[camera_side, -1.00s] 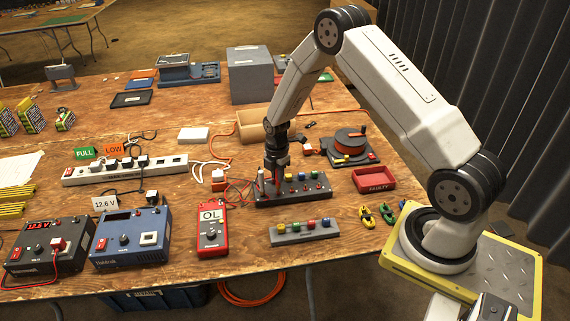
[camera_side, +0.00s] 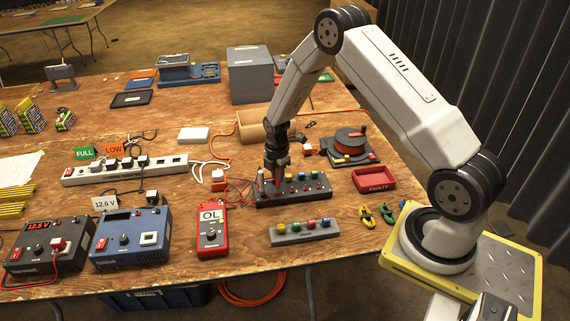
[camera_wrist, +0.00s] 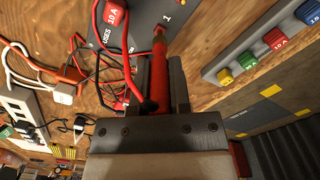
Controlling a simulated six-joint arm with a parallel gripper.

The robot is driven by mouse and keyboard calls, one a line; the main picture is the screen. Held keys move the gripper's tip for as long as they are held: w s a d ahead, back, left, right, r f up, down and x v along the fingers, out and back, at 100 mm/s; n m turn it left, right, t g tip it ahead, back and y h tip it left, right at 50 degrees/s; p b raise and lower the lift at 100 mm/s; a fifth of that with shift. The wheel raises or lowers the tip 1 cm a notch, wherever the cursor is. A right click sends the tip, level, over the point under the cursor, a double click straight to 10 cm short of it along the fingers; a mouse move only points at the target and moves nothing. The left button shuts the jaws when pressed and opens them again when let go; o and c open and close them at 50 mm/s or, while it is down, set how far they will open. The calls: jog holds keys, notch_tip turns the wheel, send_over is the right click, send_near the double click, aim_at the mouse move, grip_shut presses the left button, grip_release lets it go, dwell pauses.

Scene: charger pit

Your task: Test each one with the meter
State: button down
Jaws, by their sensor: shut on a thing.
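My gripper (camera_side: 274,180) is shut on a red probe (camera_wrist: 160,65), pointing it down at the left part of the grey fuse panel (camera_side: 292,201). In the wrist view the probe's tip is at the panel's face (camera_wrist: 150,22), by a mark "1"; I cannot tell whether it touches metal. A red 10 A fuse (camera_wrist: 115,14) sits in the panel near the tip. Other small coloured parts stand along the panel. The red meter (camera_side: 211,235) lies left of the panel and reads OL. A grey rack (camera_side: 303,236) in front holds several coloured fuses.
A red tray marked FAULTY (camera_side: 375,179) is to the right, with an orange cable reel (camera_side: 350,143) behind it. Probe leads (camera_side: 239,190) run between meter and panel. A power strip (camera_side: 125,170) and blue supply (camera_side: 132,240) stand left. Small green and yellow clips (camera_side: 367,217) lie right.

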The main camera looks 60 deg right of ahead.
jog(key=shift+f, duration=0.9)
dwell(1.7)
jog(key=shift+c, duration=0.8)
grip_release()
jog(key=shift+r, duration=0.15)
jog(key=shift+r, duration=3.6)
